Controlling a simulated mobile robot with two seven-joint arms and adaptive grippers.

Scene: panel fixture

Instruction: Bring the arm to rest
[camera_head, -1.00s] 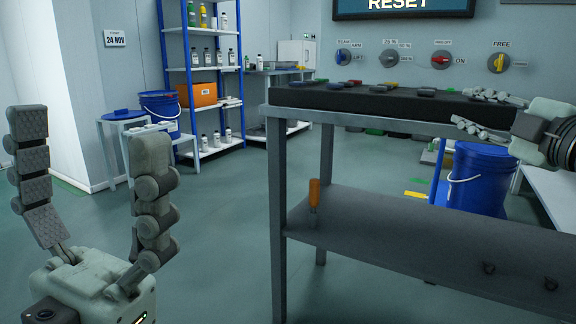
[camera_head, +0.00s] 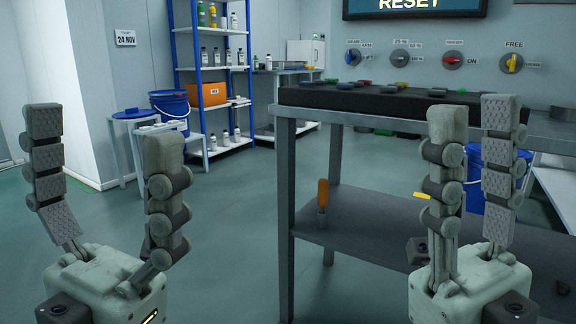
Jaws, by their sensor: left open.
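My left gripper (camera_head: 103,126) stands upright at the lower left of the head view. Its two jointed grey fingers are spread wide with nothing between them. My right gripper (camera_head: 474,108) stands upright at the lower right, in front of the table. Its fingers point up, their tips apart, with nothing held between them. The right gripper hides part of the table (camera_head: 300,113) and of a blue bucket (camera_head: 473,192) behind it.
Coloured pieces lie on the black tabletop panel (camera_head: 340,100); an orange-handled tool (camera_head: 322,193) stands on the lower shelf (camera_head: 370,222). Several rotary switches, including a red-handled one (camera_head: 452,60), line the back wall. A blue shelf rack (camera_head: 247,80) stands at back left.

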